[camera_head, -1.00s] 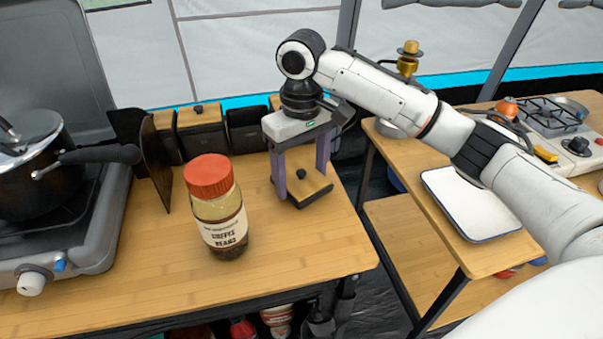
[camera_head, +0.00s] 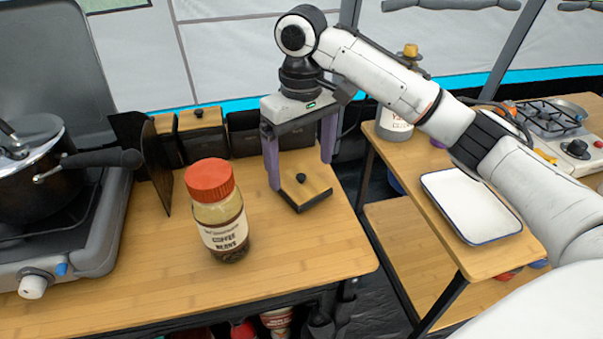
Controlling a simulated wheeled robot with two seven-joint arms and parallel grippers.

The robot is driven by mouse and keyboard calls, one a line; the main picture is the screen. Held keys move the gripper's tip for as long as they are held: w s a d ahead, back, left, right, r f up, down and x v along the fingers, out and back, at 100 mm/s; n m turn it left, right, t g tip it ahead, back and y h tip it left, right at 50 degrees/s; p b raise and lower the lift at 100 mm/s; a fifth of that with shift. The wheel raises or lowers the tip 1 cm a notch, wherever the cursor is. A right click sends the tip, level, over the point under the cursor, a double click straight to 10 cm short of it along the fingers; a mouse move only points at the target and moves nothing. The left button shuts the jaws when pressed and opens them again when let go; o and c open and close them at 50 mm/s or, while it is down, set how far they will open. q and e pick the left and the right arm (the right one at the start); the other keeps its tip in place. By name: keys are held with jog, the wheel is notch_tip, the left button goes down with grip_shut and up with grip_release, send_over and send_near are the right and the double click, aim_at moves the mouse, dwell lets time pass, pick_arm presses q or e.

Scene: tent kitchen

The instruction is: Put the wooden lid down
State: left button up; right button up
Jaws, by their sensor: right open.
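The wooden lid (camera_head: 313,190), a small square board with a black knob and a dark edge, lies flat on the bamboo table (camera_head: 310,245), near its right side. My right gripper (camera_head: 300,173) is above and just behind the lid. Its two purple fingers are spread wide and empty, one on either side of the knob and clear of it. My left gripper does not show.
A coffee jar (camera_head: 217,210) with a red cap stands left of the lid. Several dark containers (camera_head: 203,142) line the table's back, some wood-topped. A stove (camera_head: 85,235) with a pot (camera_head: 40,190) is at left. A white tray (camera_head: 470,205) sits on the right table.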

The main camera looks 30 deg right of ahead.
aim_at(302, 177)
notch_tip(302, 177, up, 8)
jog(key=p, duration=0.2)
dwell(0.5)
